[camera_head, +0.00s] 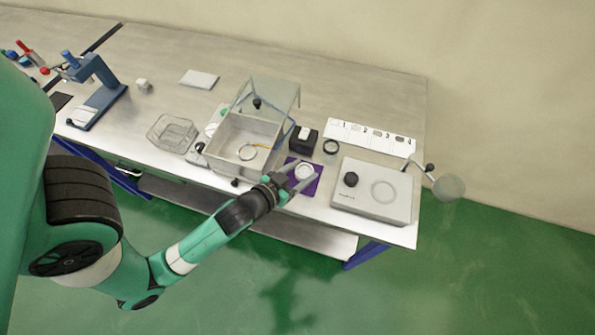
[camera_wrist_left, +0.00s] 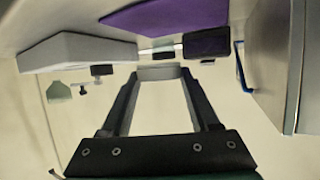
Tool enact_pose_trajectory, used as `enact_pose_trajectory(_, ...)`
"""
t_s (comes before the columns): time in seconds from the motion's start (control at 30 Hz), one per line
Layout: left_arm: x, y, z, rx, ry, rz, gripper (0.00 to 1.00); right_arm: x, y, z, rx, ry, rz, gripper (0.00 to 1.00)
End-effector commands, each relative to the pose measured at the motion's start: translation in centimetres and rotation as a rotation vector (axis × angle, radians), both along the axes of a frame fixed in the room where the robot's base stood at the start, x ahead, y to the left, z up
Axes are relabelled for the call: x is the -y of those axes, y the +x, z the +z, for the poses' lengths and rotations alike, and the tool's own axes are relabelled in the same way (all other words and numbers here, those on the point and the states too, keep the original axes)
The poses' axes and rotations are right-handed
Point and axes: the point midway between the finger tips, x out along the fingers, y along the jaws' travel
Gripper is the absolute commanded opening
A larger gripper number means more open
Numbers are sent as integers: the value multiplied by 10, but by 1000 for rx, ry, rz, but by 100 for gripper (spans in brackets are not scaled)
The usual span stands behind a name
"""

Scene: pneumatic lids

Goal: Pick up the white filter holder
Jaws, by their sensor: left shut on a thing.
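The white filter holder (camera_head: 304,171) is a small pale ring over the purple mat (camera_head: 315,186) near the table's front edge. My left gripper (camera_head: 301,175) reaches in from the front left and is shut on the holder, one finger on each side. In the left wrist view, the pale edge of the holder (camera_wrist_left: 158,73) lies between the fingertips. The purple mat shows at the top of that view (camera_wrist_left: 165,16). I cannot tell how far the holder is above the mat. My right gripper is not in view.
An open metal box (camera_head: 225,133) with a raised clear lid (camera_head: 275,92) stands left of the mat. A grey flat device (camera_head: 399,205) with a black knob stands right. A black block (camera_head: 303,140), a dark ring (camera_head: 331,147) and a numbered white strip (camera_head: 371,138) lie behind.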

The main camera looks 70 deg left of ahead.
Motion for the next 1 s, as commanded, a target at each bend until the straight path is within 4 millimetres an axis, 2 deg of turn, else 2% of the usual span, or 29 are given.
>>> enact_pose_trajectory(0.03,11,9,19,8,4,-13,9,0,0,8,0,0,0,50)
enact_pose_trajectory(0.17,35,26,57,11,1,-11,9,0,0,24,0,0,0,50)
enact_pose_trajectory(0.2,42,31,66,0,1,-9,9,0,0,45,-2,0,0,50)
enact_pose_trajectory(0.3,60,44,76,-3,1,-7,9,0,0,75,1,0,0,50)
enact_pose_trajectory(0.5,87,63,86,1,2,-5,9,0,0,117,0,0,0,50)
enact_pose_trajectory(0.6,94,70,87,0,2,-1,9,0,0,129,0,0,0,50)
enact_pose_trajectory(0.73,100,74,86,2,0,0,9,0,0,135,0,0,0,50)
enact_pose_trajectory(1.0,102,75,83,3,0,-1,9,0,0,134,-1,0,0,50)
